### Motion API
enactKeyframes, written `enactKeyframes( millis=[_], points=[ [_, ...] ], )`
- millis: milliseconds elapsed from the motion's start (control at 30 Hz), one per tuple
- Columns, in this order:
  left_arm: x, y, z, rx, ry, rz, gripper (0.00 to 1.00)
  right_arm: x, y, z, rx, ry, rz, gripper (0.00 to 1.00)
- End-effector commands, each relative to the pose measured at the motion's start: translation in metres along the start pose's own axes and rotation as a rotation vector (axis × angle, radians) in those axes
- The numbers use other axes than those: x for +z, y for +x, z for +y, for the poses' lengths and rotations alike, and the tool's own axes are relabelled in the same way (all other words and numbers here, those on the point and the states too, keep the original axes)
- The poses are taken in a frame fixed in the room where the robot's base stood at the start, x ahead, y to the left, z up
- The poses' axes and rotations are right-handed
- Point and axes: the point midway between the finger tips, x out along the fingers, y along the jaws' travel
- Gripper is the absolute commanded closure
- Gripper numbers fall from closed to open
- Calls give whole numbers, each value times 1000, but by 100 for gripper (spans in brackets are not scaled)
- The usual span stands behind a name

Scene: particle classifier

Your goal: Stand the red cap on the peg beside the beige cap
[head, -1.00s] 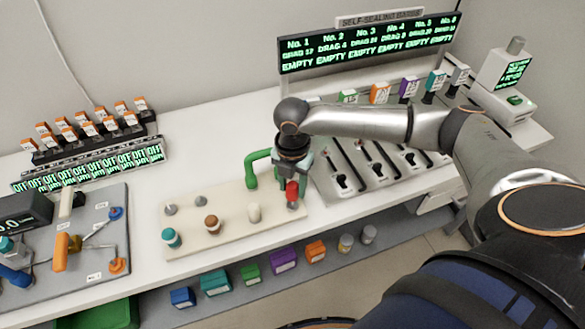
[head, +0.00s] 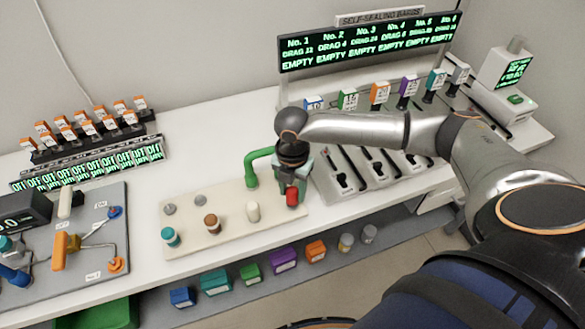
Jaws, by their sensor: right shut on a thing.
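The red cap (head: 292,197) is in my right gripper (head: 291,190), over the right end of the cream board (head: 190,243). The gripper is shut on it and hides much of it. I cannot tell whether the cap touches a peg there. The beige cap (head: 253,211) stands upright on the board, just left of the red cap. A brown cap (head: 212,223) and a teal cap (head: 170,237) stand further left in the same row. My left gripper is not in view.
A green bent pipe (head: 252,172) rises behind the board, close to my right gripper. Two grey pegs (head: 170,209) stand at the board's back left. Slotted grey panels (head: 345,172) lie to the right. Coloured boxes (head: 283,260) sit on the lower shelf.

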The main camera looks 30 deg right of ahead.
Motion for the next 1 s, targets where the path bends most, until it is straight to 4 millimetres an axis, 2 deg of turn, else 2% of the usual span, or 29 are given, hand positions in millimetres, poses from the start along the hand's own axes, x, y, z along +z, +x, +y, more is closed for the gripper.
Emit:
enactKeyframes(
  millis=[433, 467, 767, 1000],
  points=[
    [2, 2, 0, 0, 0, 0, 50, 0, 12, 0, -1, 1, 1, 100],
    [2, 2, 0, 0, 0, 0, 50, 0, 11, 0, 0, 1, 0, 52],
    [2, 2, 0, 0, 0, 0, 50, 0, 11, 0, 0, 0, 0, 19],
    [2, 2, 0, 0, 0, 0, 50, 0, 10, 0, 0, 0, 0, 19]
  ],
)
